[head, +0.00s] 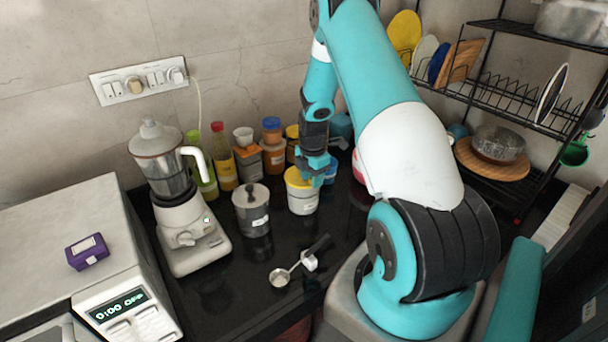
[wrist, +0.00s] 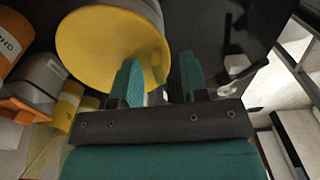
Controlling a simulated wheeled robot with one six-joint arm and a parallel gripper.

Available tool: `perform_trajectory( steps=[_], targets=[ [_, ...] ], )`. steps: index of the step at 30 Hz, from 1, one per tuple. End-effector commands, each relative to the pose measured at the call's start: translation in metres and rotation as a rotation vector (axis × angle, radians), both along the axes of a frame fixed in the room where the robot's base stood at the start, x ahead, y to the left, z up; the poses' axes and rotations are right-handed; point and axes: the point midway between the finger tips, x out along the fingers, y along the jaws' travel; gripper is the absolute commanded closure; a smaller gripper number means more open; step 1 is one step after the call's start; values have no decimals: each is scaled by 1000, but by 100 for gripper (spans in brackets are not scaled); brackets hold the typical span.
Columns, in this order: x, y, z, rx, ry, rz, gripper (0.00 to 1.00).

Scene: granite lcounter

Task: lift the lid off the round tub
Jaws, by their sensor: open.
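The round tub (head: 303,201) is white with a pale label and stands upright on the black counter. Its yellow lid (head: 297,178) is on top. My gripper (head: 318,168) is at the lid's right side, pointing down, open and empty. In the wrist view the lid (wrist: 100,45) fills the upper left. There the left finger of my gripper (wrist: 160,76) overlaps the lid's right edge, and the right finger is clear of it. I cannot tell whether the left finger touches the lid. The tub's far side is hidden.
A steel canister (head: 252,210) stands just left of the tub, with a blender (head: 181,190) beyond it. Bottles and jars (head: 272,150) crowd behind. A measuring scoop (head: 281,276) lies in front. A dish rack (head: 500,85) is at the right.

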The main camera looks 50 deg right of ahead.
Motion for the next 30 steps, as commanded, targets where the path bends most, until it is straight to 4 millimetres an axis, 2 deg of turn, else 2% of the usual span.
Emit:
perform_trajectory(
  steps=[2,3,8,18,23,26,30],
  targets=[
    [0,0,0,0,0,0,60],
    [0,0,0,0,0,0,64],
    [0,0,0,0,0,0,100],
    [0,0,1,0,0,0,100],
    [1,0,9,-1,-2,0,100],
    [1,0,21,-2,-3,0,100],
    [2,-1,55,-6,-8,0,100]
  ],
)
